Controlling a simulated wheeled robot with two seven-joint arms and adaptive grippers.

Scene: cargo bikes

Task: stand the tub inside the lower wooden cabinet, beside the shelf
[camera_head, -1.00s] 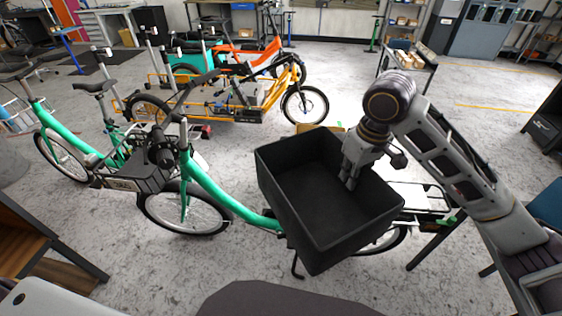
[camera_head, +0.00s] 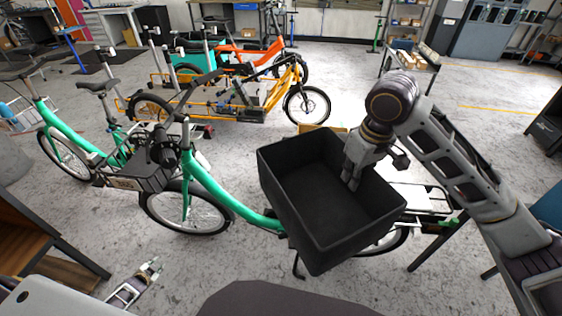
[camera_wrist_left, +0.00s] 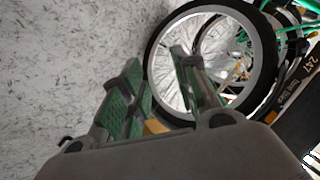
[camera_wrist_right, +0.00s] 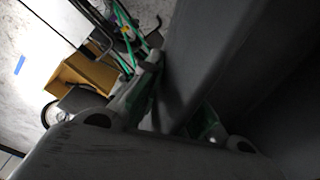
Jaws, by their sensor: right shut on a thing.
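The tub (camera_head: 290,215) is a black, open, empty rectangular box in the middle of the head view. My right gripper (camera_head: 352,178) is shut on its far right wall, with the wall between the fingers; the gripped wall also shows in the right wrist view (camera_wrist_right: 190,60). The tub looks held up, tilted, in front of the green bike's rear. My left gripper (camera_head: 150,270) is low at the bottom left, empty; in the left wrist view its fingers (camera_wrist_left: 160,90) are apart. A wooden cabinet (camera_head: 25,240) with dark edges stands at the left edge; its inside shelf is mostly out of view.
A green bike (camera_head: 210,185) stands just beyond the tub and my left gripper. Orange and yellow cargo bikes (camera_head: 240,95) stand further back. Light speckled floor (camera_head: 90,215) is open between the cabinet and the green bike.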

